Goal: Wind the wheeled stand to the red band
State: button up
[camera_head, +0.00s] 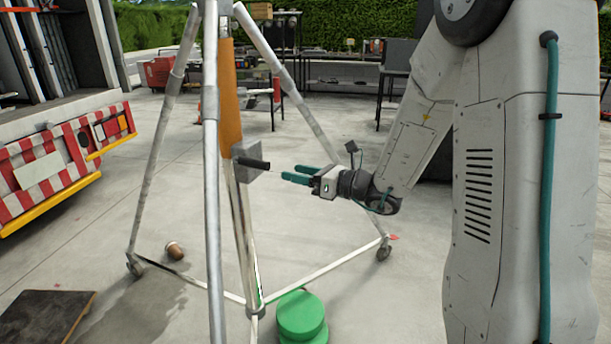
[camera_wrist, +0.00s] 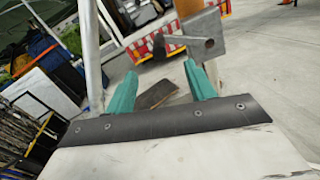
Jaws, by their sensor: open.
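The wheeled stand (camera_head: 212,200) is a grey metal tripod with small casters and an orange part on its centre column (camera_head: 230,95). A grey crank block with a black handle (camera_head: 253,163) sits on the column below the orange part. In the wrist view the black handle (camera_wrist: 158,46) and the grey plate with a hole (camera_wrist: 206,42) are just beyond the fingers. My gripper (camera_head: 290,173) has teal fingers, open and empty, pointing left at the handle from its right, with a small gap. The fingers also show in the wrist view (camera_wrist: 161,68). I cannot make out a red band on the stand.
Green round weights (camera_head: 300,316) lie at the stand's foot. A dark board (camera_head: 45,318) and a small brown cylinder (camera_head: 174,250) lie on the floor at left. A red-and-white striped truck rear (camera_head: 60,165) is at left. Benches (camera_head: 340,75) stand behind.

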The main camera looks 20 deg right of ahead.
aim_at(257, 164)
jog(key=x, duration=1.2)
